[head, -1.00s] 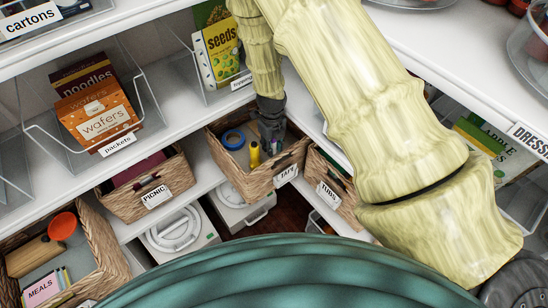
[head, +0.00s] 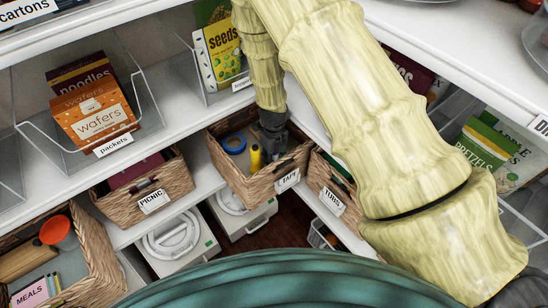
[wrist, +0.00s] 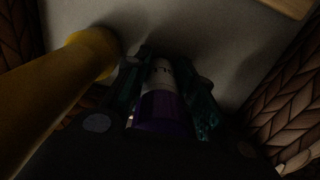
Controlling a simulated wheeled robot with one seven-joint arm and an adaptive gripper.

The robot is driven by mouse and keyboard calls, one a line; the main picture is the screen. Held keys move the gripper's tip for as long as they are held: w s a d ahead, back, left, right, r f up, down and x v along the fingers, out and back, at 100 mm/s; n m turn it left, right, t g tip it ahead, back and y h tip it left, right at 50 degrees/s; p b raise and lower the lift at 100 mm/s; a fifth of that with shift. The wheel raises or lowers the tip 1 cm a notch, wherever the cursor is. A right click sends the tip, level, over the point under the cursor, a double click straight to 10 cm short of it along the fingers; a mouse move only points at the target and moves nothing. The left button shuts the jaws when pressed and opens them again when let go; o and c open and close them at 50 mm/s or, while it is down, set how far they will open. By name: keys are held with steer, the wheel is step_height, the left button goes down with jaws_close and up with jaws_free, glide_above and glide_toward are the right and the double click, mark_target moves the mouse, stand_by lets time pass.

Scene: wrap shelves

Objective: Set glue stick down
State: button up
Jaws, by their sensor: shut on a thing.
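My gripper (head: 273,148) reaches down into the woven basket labelled TAPE (head: 245,187). In the wrist view my gripper (wrist: 168,75) is shut on the glue stick (wrist: 160,105), which has a white and purple body. The glue stick lies between the two fingers, close over the pale basket floor (wrist: 200,30); I cannot tell whether it touches the floor. In the head view the gripper hides the glue stick. A yellow cylindrical thing (head: 256,158) stands just left of the gripper and fills the left of the wrist view (wrist: 50,90).
A blue tape roll (head: 233,143) lies in the basket's back left. Woven walls (wrist: 295,110) close in at the right of the wrist view. The PICNIC basket (head: 170,190) and TUBS basket (head: 318,176) stand on either side. A seeds packet (head: 225,50) stands above.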

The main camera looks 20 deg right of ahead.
steer(key=o, duration=1)
steer(key=shift+f, duration=0.1)
step_height(320, 180, up, 12)
steer(key=shift+r, duration=0.15)
